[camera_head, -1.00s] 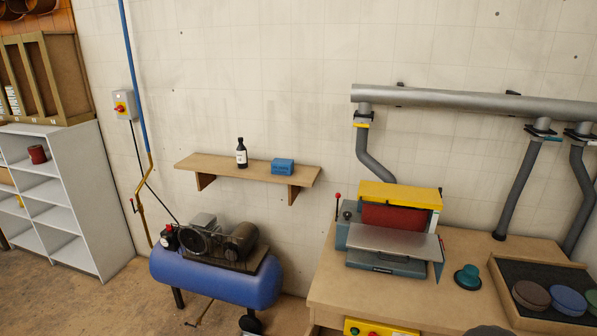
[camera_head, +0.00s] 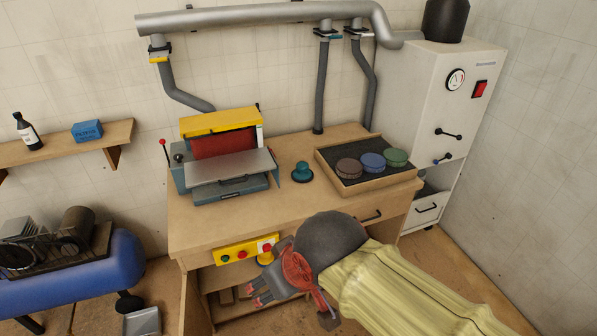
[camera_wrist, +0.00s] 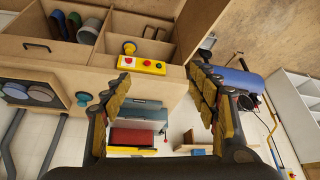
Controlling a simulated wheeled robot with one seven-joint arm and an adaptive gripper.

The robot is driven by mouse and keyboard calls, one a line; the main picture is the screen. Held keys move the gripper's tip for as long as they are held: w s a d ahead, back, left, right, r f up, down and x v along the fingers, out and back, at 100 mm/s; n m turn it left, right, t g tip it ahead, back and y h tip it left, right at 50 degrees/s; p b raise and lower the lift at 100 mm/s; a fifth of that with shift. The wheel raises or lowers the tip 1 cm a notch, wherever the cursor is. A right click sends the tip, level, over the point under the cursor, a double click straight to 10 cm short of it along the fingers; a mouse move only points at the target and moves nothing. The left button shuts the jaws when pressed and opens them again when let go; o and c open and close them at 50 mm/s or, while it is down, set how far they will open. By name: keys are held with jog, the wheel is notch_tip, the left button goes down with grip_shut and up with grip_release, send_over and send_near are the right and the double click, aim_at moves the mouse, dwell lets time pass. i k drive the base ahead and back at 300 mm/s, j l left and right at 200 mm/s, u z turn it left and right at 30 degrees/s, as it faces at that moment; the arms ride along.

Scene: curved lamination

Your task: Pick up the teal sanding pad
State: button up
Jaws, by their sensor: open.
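The teal sanding pad (camera_head: 302,172), with a round base and a knob on top, stands upright on the workbench (camera_head: 235,222), between the sander and the tray of discs. In the wrist view the pad (camera_wrist: 83,98) shows inverted, at the left beside a finger. My gripper (camera_head: 262,291) is in front of the bench, low and to the left of my arm, apart from the pad. In the wrist view my gripper (camera_wrist: 158,78) has its two fingers wide apart with nothing held between them.
A sander (camera_head: 222,165) with a yellow top stands left of the pad. A shallow tray (camera_head: 352,186) with brown, blue and green discs stands to its right. A yellow switch panel (camera_head: 245,251) is on the bench front. A compressor (camera_head: 80,272) stands at left, a tall cabinet (camera_head: 440,95) at right.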

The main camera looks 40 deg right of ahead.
aim_at(302, 174)
jog(key=z, duration=1.8)
jog(key=i+u, duration=0.1)
jog(key=u, duration=0.3)
jog(key=i+u, duration=0.1)
jog(key=u, duration=0.3)
jog(key=i+u, duration=0.1)
jog(key=u, duration=0.3)
jog(key=i+l+u, duration=0.25)
jog(key=i, duration=0.35)
jog(key=i+l+u, duration=0.3)
jog(key=i+l, duration=0.15)
jog(key=i, duration=0.1)
